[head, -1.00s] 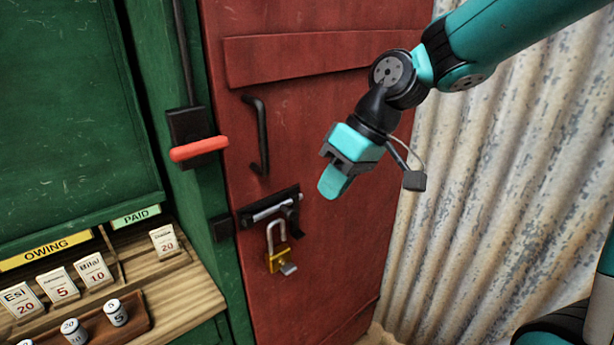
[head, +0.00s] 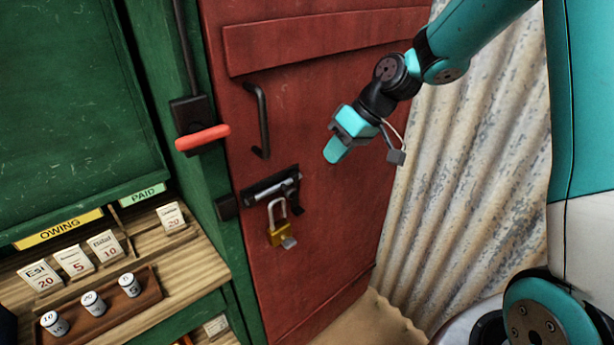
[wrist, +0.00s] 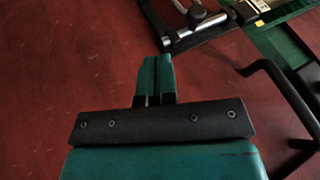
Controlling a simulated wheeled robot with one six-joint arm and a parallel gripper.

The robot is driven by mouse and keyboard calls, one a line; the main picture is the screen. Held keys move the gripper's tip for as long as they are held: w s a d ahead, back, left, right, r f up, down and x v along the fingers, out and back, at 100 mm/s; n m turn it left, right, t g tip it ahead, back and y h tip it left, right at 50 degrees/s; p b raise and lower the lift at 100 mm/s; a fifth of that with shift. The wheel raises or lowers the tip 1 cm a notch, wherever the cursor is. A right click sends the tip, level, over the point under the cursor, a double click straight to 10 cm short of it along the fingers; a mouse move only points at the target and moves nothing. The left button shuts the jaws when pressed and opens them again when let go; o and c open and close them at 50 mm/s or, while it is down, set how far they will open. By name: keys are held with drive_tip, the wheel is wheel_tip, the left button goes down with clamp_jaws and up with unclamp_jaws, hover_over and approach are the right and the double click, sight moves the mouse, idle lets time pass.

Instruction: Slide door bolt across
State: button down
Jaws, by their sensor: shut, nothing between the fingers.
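The door bolt (head: 268,187) is a black plate with a silver rod, mounted on the red door (head: 320,215) near its left edge. A brass padlock (head: 279,234) with a silver shackle hangs just below it. A dark block (head: 227,207) sits on the green frame to the bolt's left, and a gap shows between them. My gripper (head: 335,150) is shut and empty, up and to the right of the bolt, pointing down-left. In the wrist view my closed fingers (wrist: 155,75) stop short of the bolt (wrist: 193,25), which is partly cut off at the top.
A black door handle (head: 260,120) stands out above the bolt; it also shows in the wrist view (wrist: 280,90). A red lever (head: 203,138) projects from the green frame. A wooden counter (head: 205,262) with tags and several weights is at lower left. Corrugated metal (head: 450,180) is at right.

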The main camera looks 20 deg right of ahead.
drive_tip(key=a+f+p, duration=0.2)
drive_tip(key=a+f, duration=0.3)
drive_tip(key=a, duration=0.1)
drive_tip(key=shift+s+a+p, duration=0.15)
drive_tip(key=shift+s+p, duration=0.05)
drive_tip(key=shift+p, duration=0.15)
drive_tip(key=shift+f, duration=0.1)
